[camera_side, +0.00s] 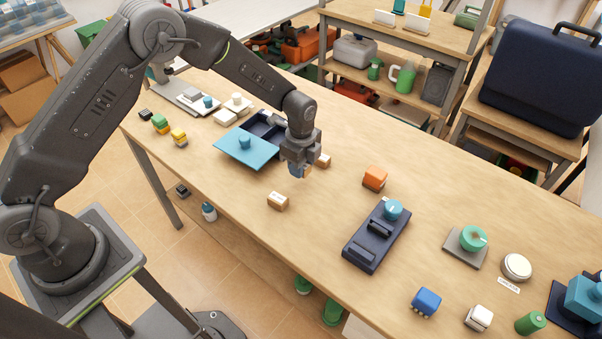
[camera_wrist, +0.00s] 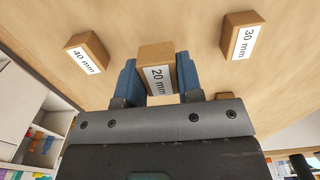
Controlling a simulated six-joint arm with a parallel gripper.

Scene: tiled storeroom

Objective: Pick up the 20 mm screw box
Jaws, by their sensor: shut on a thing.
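My gripper (camera_side: 299,172) is over the middle of the wooden table, pointing down. In the wrist view its two blue fingers (camera_wrist: 160,82) are shut on the 20 mm screw box (camera_wrist: 158,80), a small brown box with a white label, one finger on each side. Whether the box touches the table I cannot tell. In the side view the fingers hide it. The 40 mm box (camera_wrist: 86,54) is to the left and the 30 mm box (camera_wrist: 241,37) to the right, both apart from the fingers.
Two small brown boxes stand near my gripper in the side view, one in front (camera_side: 277,201) and one behind right (camera_side: 324,160). A dark case with a blue sliding lid (camera_side: 240,148) lies left. An orange block (camera_side: 374,178) and a dark device (camera_side: 375,238) stand right.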

